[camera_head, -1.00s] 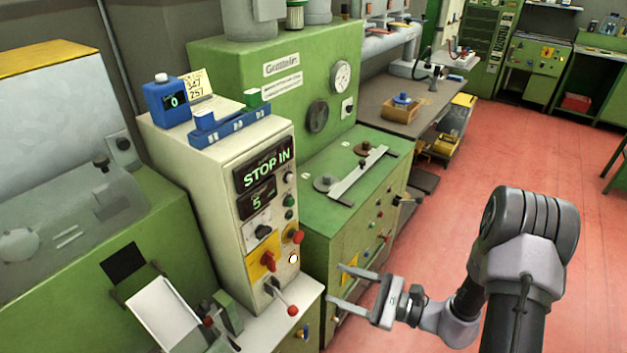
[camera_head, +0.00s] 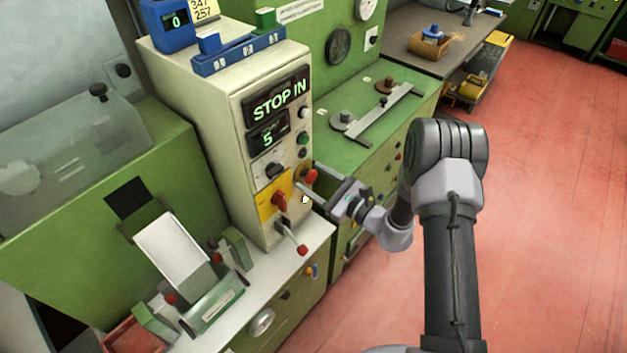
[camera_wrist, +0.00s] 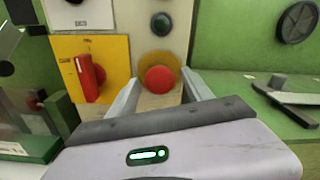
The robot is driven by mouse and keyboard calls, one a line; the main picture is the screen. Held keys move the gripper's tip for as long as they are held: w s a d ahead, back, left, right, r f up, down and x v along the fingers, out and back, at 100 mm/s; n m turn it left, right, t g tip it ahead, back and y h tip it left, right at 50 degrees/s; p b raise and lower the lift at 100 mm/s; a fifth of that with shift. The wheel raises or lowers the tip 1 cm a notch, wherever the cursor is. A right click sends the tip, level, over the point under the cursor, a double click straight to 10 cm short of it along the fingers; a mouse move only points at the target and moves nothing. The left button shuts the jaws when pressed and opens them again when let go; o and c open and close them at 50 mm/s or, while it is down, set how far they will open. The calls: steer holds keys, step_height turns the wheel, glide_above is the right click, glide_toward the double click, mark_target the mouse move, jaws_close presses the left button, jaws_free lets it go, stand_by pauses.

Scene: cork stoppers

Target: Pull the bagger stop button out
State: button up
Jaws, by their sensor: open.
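The bagger stop button is a red mushroom knob (camera_head: 311,177) on the right side of the cream control cabinet's front (camera_head: 235,185). In the wrist view the red button (camera_wrist: 159,79) sits on a round yellow backing, straight ahead. A display on the cabinet (camera_head: 280,95) reads "STOP IN", with a "5" below it. My gripper (camera_head: 306,178) is open, its fingers pointing at the cabinet. In the wrist view its two fingers (camera_wrist: 160,86) stand left and right of the button with gaps on both sides. I cannot tell how deep the button lies between them.
A red rotary switch (camera_head: 279,201) on a yellow plate and a red-tipped lever (camera_head: 302,249) are left of and below the button. The green machine (camera_head: 370,120) with a metal bar on top stands close on the right.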

steer(key=shift+w+a, duration=0.15)
jaws_close()
steer(key=shift+s+d, duration=0.4)
steer(key=shift+d, duration=0.2)
jaws_free()
